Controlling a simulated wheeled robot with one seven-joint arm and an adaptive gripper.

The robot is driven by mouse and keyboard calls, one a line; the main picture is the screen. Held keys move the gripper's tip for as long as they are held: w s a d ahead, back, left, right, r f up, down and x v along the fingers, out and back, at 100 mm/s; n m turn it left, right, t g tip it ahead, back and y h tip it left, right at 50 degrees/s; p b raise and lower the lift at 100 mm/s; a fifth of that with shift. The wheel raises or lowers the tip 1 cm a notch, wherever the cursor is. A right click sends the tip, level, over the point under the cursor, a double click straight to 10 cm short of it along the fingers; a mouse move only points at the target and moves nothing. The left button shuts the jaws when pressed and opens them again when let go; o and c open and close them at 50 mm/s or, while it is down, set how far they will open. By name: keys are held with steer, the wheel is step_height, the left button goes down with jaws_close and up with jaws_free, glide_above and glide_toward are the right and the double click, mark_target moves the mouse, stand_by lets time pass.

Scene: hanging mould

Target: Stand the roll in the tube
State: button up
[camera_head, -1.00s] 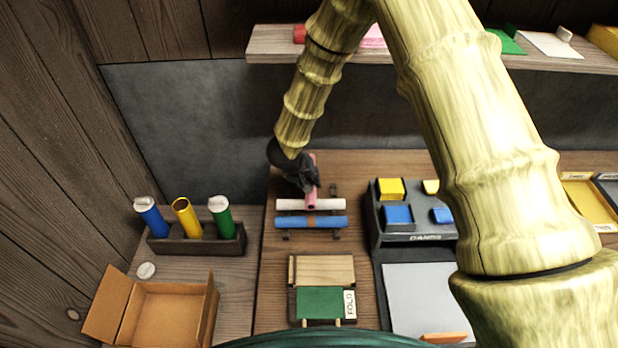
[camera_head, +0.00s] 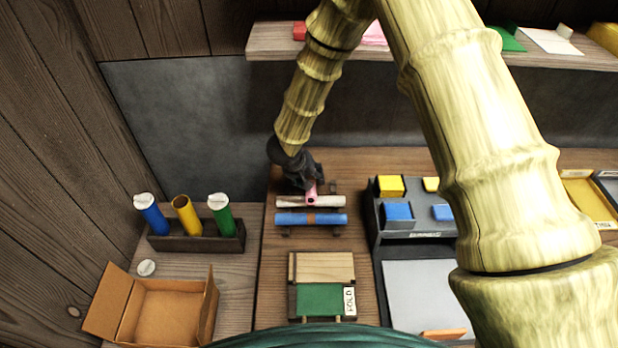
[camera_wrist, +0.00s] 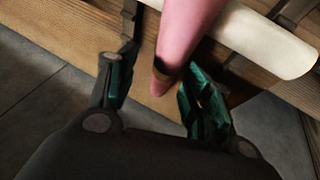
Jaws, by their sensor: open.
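A pink roll (camera_head: 312,192) with a brown band lies crosswise at the white roll (camera_head: 335,202), partly hidden by my gripper in the head view. My gripper (camera_head: 308,184) is over it, pointing down. In the wrist view the pink roll (camera_wrist: 184,35) runs between the spread fingers of my gripper (camera_wrist: 155,62), close to the right finger. The fingers are open. A blue roll (camera_head: 290,219) lies in front of the white one. An uncapped yellow tube (camera_head: 187,217) stands tilted in a dark rack (camera_head: 195,243), between capped blue (camera_head: 154,217) and green (camera_head: 221,219) tubes.
A loose white cap (camera_head: 146,268) lies in front of the rack. An open cardboard box (camera_head: 165,312) is at the front left. A green-and-wood folding board (camera_head: 320,300) lies front centre. A dark organiser (camera_head: 415,226) with blocks stands to the right. A shelf (camera_head: 270,42) hangs behind.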

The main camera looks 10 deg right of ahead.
steer(key=b+v, duration=0.2)
steer(key=v, duration=1)
steer(key=shift+b, duration=0.3)
steer(key=shift+r, duration=0.15)
